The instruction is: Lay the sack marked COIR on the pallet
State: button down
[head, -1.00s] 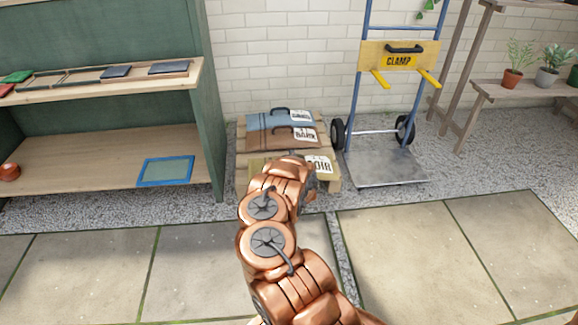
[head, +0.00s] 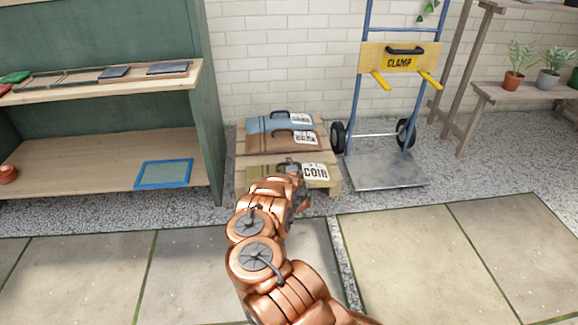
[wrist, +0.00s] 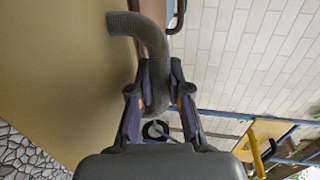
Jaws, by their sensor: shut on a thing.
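The olive-tan sack marked COIR (head: 316,173) is at the front of the wooden pallet (head: 241,160), its white label facing up at the right. My gripper (head: 292,166) is over the sack's middle and hides part of it. In the wrist view my gripper (wrist: 156,80) is shut on the sack's dark curved handle (wrist: 148,28), with the tan sack face (wrist: 60,75) at the left. The sack is over the pallet's front boards; I cannot tell whether its underside fully rests on them.
A brown sack marked BARK (head: 285,141) and a blue-grey sack (head: 262,124) lie at the pallet's back. A green shelf unit (head: 208,100) stands close at the left. A hand truck marked CLAMP (head: 385,170) stands at the right. Paving in front is clear.

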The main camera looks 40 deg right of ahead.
jog(key=shift+f, duration=0.1)
jog(key=c, duration=1.1)
grip_release()
